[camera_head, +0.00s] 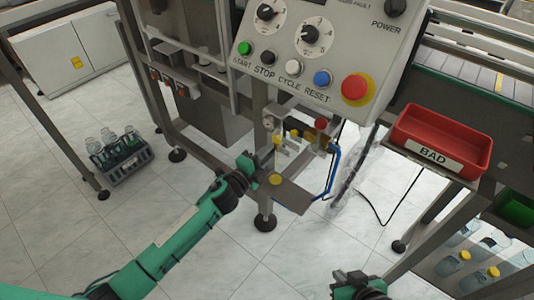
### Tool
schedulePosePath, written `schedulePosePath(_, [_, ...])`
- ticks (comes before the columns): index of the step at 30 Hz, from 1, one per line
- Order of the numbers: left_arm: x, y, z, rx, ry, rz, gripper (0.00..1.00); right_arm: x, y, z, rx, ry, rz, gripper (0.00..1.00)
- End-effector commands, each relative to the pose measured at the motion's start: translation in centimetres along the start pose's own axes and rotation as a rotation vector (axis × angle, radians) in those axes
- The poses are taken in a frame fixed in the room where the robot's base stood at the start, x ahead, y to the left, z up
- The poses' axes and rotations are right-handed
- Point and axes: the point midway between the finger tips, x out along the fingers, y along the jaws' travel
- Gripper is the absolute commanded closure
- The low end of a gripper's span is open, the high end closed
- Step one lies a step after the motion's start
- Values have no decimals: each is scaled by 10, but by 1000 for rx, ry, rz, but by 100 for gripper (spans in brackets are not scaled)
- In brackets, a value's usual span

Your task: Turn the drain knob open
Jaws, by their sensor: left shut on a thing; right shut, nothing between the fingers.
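My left arm reaches in from the left, and its gripper (268,165) is at the small air unit under the control panel. The gripper is shut on a small part at the underside of this unit, which I take to be the drain knob; the fingers hide it, so I cannot tell how far it is turned. The air unit has a round gauge (268,123), yellow parts (295,133) and a red knob (321,123). My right gripper (360,287) is at the bottom edge, shut and empty, away from the unit.
A grey plate (292,197) lies just below the unit, with a yellow disc (275,180) near it. A blue hose (333,175) hangs on the right. The control panel (330,50) overhangs above. A red BAD bin (440,137) stands to the right.

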Motion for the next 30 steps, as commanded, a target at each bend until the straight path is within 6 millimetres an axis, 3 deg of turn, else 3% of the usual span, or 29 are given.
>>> schedulePosePath(14, [0,0,-1,13,2,0,100,0,1,0,0,-1,1,100])
schedulePosePath(15, [0,0,-1,13,2,0,72,0,1,0,0,-1,1,100])
schedulePosePath(18, [0,0,0,13,1,0,56,0,1,0,0,0,2,100])
schedulePosePath(30, [-8,0,0,12,1,1,56,-2,1,-1,1,-3,3,100])
